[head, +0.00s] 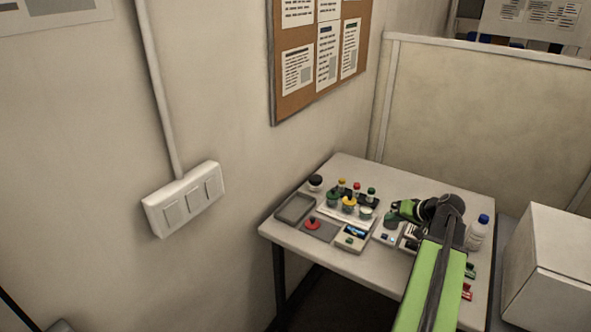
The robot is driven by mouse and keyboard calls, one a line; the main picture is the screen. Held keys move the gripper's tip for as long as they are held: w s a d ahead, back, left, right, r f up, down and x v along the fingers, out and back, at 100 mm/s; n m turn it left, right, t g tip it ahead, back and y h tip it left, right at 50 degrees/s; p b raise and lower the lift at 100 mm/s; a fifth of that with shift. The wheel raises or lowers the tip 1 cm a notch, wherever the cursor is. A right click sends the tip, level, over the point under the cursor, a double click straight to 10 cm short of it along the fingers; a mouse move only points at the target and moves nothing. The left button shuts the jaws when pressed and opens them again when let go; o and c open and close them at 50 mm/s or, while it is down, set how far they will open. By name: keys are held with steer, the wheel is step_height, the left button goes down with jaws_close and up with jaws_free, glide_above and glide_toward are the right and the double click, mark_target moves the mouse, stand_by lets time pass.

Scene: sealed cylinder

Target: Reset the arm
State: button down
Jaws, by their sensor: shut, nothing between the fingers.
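My green and black arm reaches in from the bottom right of the head view, over the right part of a small white table (340,170). My gripper (392,213) is at the arm's far end, pointing left above the table top. It is small in this view and looks shut and empty. Whether it touches anything below it cannot be told. My arm hides part of the table's right side and some items there.
Small jars (349,204) with coloured lids, a grey tray (295,208), a red knob (311,223) and small devices crowd the table's left half. A blue-capped bottle (477,233) stands right of my arm. A white box (548,265) stands at far right. Walls and a partition (480,110) border the table.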

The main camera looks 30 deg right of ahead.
steer(key=w+a+f+n+g+y, duration=0.15)
steer(key=w+a, duration=0.35)
steer(key=a, duration=0.5)
steer(key=w+a+n+y, duration=0.1)
steer(key=w+a+n, duration=0.3)
steer(key=a, duration=0.6)
steer(key=w+a+n+g+y, duration=0.1)
steer(key=w+a, duration=0.4)
steer(key=a, duration=0.5)
steer(key=s+a+f+n+g, duration=0.1)
steer(key=a+f+g, duration=0.1)
steer(key=a, duration=0.7)
steer(key=s+a+f+n+g, duration=0.2)
steer(key=a, duration=0.7)
steer(key=s+a+f+g+h, duration=0.1)
steer(key=s+a+g+h, duration=0.15)
steer(key=s+a, duration=0.2)
steer(key=s+d+m+h, duration=0.2)
steer(key=s+d, duration=0.1)
steer(key=d, duration=0.2)
steer(key=shift+f, duration=0.35)
